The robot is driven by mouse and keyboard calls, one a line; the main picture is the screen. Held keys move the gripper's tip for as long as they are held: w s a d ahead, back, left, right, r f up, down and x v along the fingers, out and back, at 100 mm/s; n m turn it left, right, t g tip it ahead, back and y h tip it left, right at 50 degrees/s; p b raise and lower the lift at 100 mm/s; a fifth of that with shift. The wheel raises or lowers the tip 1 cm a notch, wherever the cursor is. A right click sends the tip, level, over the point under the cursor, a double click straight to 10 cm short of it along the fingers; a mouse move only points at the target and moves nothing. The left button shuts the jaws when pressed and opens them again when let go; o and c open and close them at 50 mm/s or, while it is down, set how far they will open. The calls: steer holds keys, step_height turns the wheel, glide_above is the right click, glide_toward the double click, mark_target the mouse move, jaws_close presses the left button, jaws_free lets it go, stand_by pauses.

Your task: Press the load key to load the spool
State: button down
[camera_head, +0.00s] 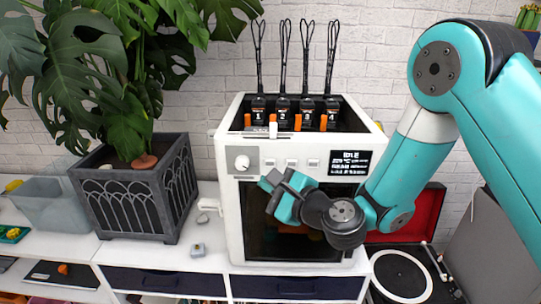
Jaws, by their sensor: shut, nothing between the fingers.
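A white machine (233,205) stands on the counter. Its upper front panel has a round dial (242,163), a row of small pale keys (291,163) and a dark display (350,163) whose top line reads IDLE. The key labels are too small to read, so I cannot tell which is the load key. Several numbered black units (282,113) with orange tabs and tall black loops stand in the open top; no spool is clearly visible. My gripper (271,180) is shut and empty, in front of the panel, just below the left keys. I cannot tell whether it touches the machine.
A dark planter (130,205) with a large leafy plant stands left of the machine. A grey translucent bin (50,207) is at far left. A small grey object (198,250) lies on the counter (180,258). A record player (400,275) with a red lid is at right.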

mark_target(270, 163)
steer(key=shift+w+d+p, duration=0.1)
steer(key=shift+w+p, duration=1.55)
steer(key=shift+w, duration=0.7)
steer(key=shift+w+r, duration=0.1)
steer(key=shift+w, duration=0.05)
steer(key=shift+w+p, duration=0.3)
steer(key=shift+p, duration=0.05)
steer(key=shift+w, duration=0.35)
stand_by(0.6)
steer(key=shift+s, duration=0.15)
steer(key=shift+s+b, duration=0.4)
steer(key=shift+s, duration=0.25)
